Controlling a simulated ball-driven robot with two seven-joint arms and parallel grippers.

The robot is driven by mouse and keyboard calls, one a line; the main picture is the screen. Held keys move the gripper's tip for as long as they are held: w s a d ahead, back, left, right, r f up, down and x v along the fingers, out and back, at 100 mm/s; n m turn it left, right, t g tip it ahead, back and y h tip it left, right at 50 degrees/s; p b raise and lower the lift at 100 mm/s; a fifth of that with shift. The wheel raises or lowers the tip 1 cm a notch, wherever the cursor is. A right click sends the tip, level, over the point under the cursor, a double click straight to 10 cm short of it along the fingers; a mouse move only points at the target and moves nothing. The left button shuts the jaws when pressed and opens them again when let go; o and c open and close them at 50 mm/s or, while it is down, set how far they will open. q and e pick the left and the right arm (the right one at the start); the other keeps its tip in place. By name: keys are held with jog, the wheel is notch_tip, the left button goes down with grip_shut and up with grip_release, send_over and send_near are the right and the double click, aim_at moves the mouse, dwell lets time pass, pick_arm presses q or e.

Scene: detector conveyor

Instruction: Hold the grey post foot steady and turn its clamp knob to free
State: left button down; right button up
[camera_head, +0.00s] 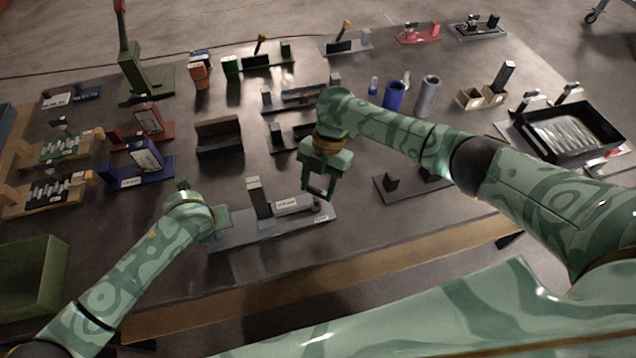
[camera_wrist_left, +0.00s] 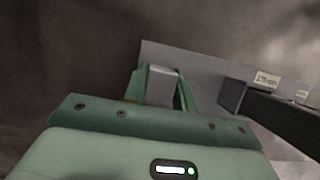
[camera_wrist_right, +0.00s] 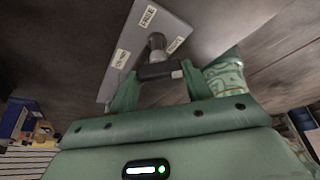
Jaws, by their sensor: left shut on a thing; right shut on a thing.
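The grey post foot (camera_head: 270,231) is a long flat plate near the table's front edge, with an upright dark post (camera_head: 258,200) and a white-labelled block (camera_head: 293,204) on it. My left gripper (camera_head: 220,222) is at its left end. In the left wrist view its fingers (camera_wrist_left: 160,90) are shut on a grey block (camera_wrist_left: 162,84) standing on the plate (camera_wrist_left: 205,70). My right gripper (camera_head: 318,190) is above the right end. In the right wrist view its fingers (camera_wrist_right: 158,82) are shut on the dark clamp knob bar (camera_wrist_right: 155,71), among small labels; one appears to read FREE (camera_wrist_right: 148,16).
A dark plate with a small block (camera_head: 390,183) lies to the right of the foot. A brown bracket (camera_head: 219,137) and a blue stand (camera_head: 140,165) lie behind and left. A green bin (camera_head: 35,270) stands at front left.

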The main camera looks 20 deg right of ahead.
jog(key=o, duration=1)
jog(key=shift+r, duration=0.1)
jog(key=v, duration=1.2)
